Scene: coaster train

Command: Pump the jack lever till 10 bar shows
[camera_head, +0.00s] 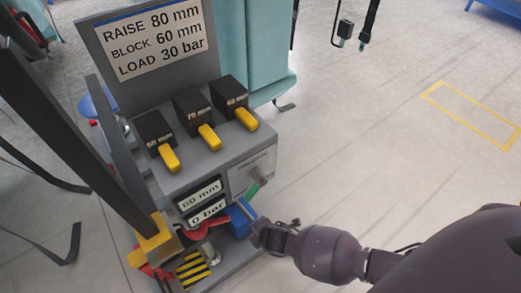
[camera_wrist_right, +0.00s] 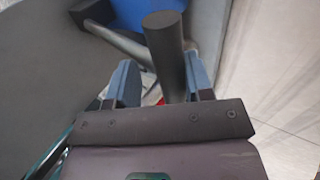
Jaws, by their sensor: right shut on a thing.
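The jack lever, a dark grey round bar (camera_wrist_right: 163,38), rises between the two blue-grey fingers of my right gripper (camera_wrist_right: 160,80) in the right wrist view. The gripper is shut on it. In the head view my right gripper (camera_head: 262,236) is at the right side of the grey jack unit (camera_head: 222,160), beside a blue block (camera_head: 240,218), and hides most of the lever. The upper display (camera_head: 198,194) reads 80 mm. The lower display (camera_head: 207,210) reads 0 bar. My left gripper is not in view.
A sign (camera_head: 150,38) reads RAISE 80 mm, BLOCK 60 mm, LOAD 30 bar. Black blocks with yellow handles (camera_head: 208,137) sit on the unit's top. A green-handled knob (camera_head: 254,188) is above my gripper. A dark post (camera_head: 75,130) slants at left.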

